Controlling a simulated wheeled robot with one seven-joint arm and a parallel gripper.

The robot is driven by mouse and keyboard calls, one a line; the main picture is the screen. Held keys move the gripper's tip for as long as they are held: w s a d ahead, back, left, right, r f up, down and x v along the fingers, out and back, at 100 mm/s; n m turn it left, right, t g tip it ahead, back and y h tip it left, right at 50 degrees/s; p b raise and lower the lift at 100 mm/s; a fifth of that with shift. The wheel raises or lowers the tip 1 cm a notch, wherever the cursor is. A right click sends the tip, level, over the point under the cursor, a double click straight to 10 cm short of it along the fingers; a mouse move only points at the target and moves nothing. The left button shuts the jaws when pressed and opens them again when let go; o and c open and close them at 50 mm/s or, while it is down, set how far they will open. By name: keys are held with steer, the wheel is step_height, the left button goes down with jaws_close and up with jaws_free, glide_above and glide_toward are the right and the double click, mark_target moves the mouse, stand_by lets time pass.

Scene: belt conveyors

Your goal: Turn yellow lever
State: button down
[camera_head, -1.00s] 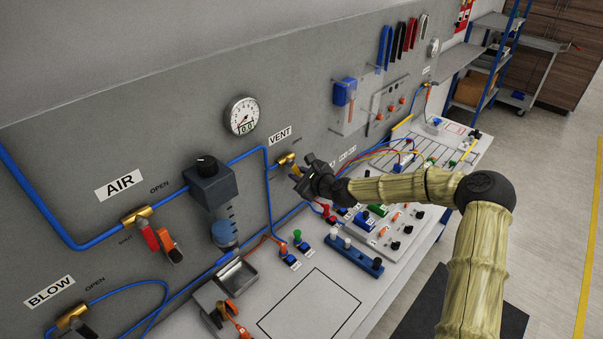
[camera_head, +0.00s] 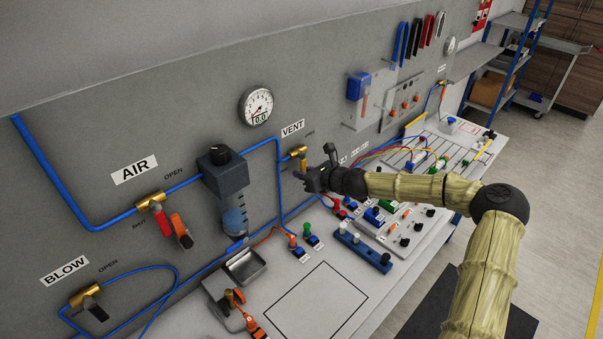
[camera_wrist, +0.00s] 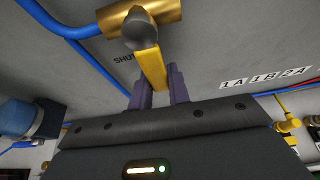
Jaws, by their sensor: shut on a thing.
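The yellow lever (camera_wrist: 151,69) hangs from a brass valve (camera_wrist: 165,12) in the wrist view, pointing down toward the fingers. The same brass valve (camera_head: 295,154) sits on the wall panel under the VENT label (camera_head: 292,129) in the head view. My gripper (camera_wrist: 159,88) is shut on the lever's lower end, with one dark finger on each side. In the head view my gripper (camera_head: 305,179) is just below the valve and hides part of the lever. The word SHUT shows beside the lever in the wrist view.
A gauge (camera_head: 256,106) is on the panel up and left of the valve. Blue pipe (camera_head: 279,175) runs beside my gripper. The AIR valve (camera_head: 150,201) with red and orange parts is further left. Switches and a blue block (camera_head: 358,246) stand on the bench below.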

steer(key=c, duration=1.3)
jaws_free()
steer(key=b+v, duration=0.4)
steer(key=v, duration=1.3)
steer(key=shift+s+r, duration=0.15)
steer(key=shift+r, duration=0.05)
